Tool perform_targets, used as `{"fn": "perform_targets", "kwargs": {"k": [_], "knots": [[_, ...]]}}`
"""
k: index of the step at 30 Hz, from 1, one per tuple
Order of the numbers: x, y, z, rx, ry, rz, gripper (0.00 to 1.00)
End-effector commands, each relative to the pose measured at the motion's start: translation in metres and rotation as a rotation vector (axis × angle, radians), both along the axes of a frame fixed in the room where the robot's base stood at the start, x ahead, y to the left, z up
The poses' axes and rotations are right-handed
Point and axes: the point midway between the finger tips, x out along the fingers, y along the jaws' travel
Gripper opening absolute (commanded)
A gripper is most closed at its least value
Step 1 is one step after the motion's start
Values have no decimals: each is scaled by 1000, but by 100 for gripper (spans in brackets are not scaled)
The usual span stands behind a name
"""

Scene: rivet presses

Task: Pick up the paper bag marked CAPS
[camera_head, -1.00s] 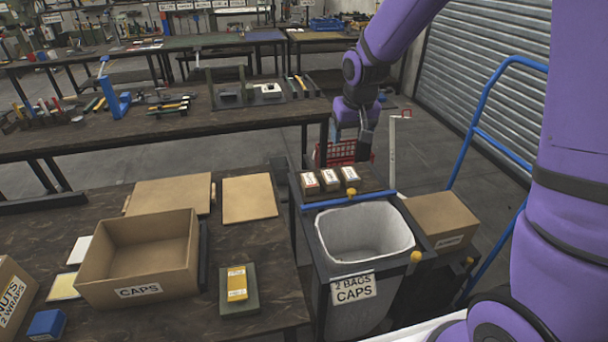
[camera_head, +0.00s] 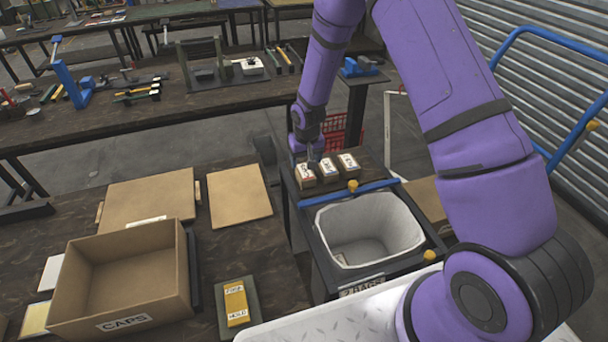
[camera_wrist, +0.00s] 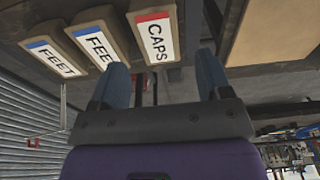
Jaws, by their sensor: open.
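The CAPS paper bag is the leftmost of three small bags in the head view (camera_head: 305,176). In the wrist view it is the rightmost (camera_wrist: 153,37), with a red-barred white label. My gripper (camera_wrist: 161,60) is open and empty. Its two fingers point toward the CAPS bag, which appears between them but slightly beyond the tips. In the head view my gripper (camera_head: 314,154) hangs just behind the CAPS bag, partly hidden by the wrist. Contact cannot be told.
Two FEET bags, the middle one (camera_head: 328,169) and the right one (camera_head: 348,163), stand close beside it on a dark shelf. In front is a lined bin (camera_head: 372,225). A cardboard box marked CAPS (camera_head: 123,322) sits on the left table. A red crate (camera_head: 335,131) is behind.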

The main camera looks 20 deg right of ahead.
Motion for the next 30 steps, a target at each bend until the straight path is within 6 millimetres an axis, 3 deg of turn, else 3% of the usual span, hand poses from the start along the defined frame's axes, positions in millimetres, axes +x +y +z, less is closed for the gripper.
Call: {"fn": "perform_targets", "kwargs": {"k": [3, 13, 21, 30], "knots": [[2, 0, -18, 0, 2, 1, 71], [6, -1, -40, 0, 1, 1, 71], [14, -4, -74, -1, 2, 0, 71], [15, -4, -81, 0, -1, 1, 71]]}}
